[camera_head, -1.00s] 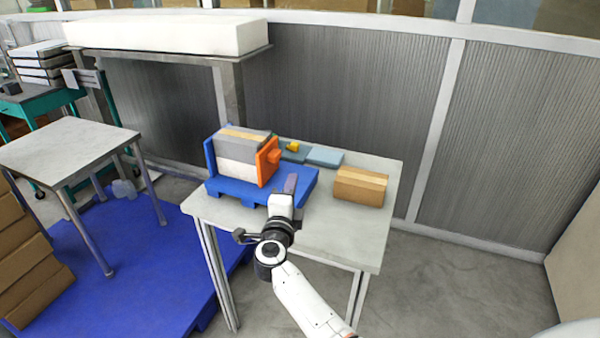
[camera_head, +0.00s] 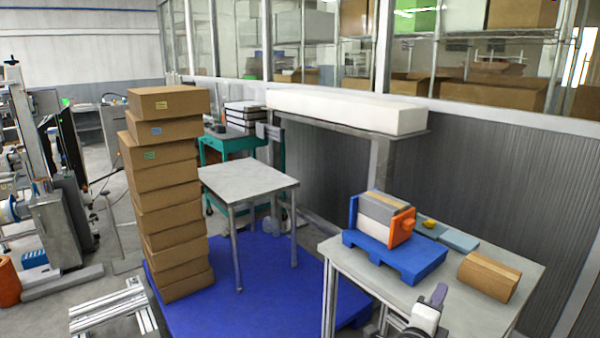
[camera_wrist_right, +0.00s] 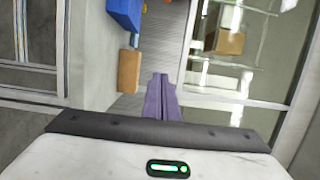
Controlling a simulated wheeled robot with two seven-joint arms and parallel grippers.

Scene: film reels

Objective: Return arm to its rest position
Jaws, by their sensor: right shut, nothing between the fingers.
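My right gripper (camera_head: 436,296) shows at the lower right of the head view, above the front part of the grey work table (camera_head: 349,262). Its purple-grey fingers are shut with nothing between them. They also show in the right wrist view (camera_wrist_right: 162,98), together and empty. The gripper is apart from the blue fixture (camera_head: 408,262), which holds a grey and white block (camera_head: 378,214) beside an orange clamp piece (camera_head: 401,229). A brown box (camera_head: 489,275) lies on the table to the right of the gripper. My left gripper is not in view.
A tall stack of brown boxes (camera_head: 167,191) stands on a blue floor platform (camera_head: 243,315) at the left. A bare grey table (camera_head: 250,180) is beside it. A white slab (camera_head: 345,110) lies on a shelf behind. Flat blue pieces (camera_head: 459,240) lie near the table's back edge.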

